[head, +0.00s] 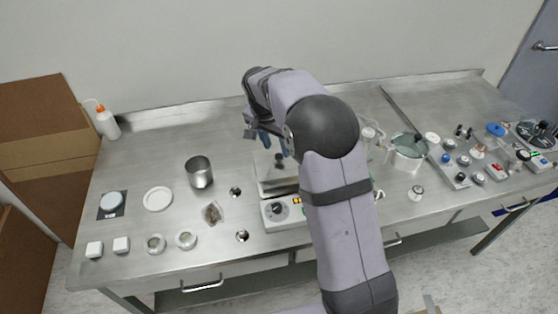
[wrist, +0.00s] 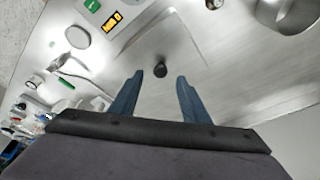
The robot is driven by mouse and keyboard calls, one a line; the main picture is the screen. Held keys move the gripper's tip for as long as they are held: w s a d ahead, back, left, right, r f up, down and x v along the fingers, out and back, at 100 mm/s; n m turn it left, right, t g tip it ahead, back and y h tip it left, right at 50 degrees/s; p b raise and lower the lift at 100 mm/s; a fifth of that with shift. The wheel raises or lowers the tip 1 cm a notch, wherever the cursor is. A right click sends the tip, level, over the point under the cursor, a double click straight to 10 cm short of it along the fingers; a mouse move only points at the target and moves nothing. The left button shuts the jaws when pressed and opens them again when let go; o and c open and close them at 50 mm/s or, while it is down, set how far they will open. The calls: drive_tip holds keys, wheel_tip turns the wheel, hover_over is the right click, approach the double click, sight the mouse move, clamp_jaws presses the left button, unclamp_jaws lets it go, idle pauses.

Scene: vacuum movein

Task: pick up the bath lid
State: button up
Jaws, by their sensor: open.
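The bath lid (head: 267,165) is a flat steel plate with a black knob (head: 279,159), on top of the bath box in the middle of the bench. The lid also shows in the wrist view (wrist: 150,42), with its knob (wrist: 160,69) standing upright. My gripper (head: 264,138) is above the lid, partly hidden by my arm. In the wrist view its two blue fingers (wrist: 159,77) are apart and empty. The knob appears between and just beyond the fingertips, and I see no contact. The height gap is hard to tell. My arm hides the lid's right side in the head view.
The bath's control panel (head: 281,211) is at its front. A steel beaker (head: 200,174) and a white dish (head: 157,199) stand to the left. A glass pot (head: 408,158) and several small items stand to the right. The bench behind the beaker is clear.

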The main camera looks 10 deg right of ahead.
sight(279, 155)
drive_tip(key=shift+p+x, duration=1.05)
drive_tip(key=shift+x, duration=1.2)
drive_tip(key=c, duration=1)
clamp_jaws()
drive_tip(key=shift+r, duration=0.1)
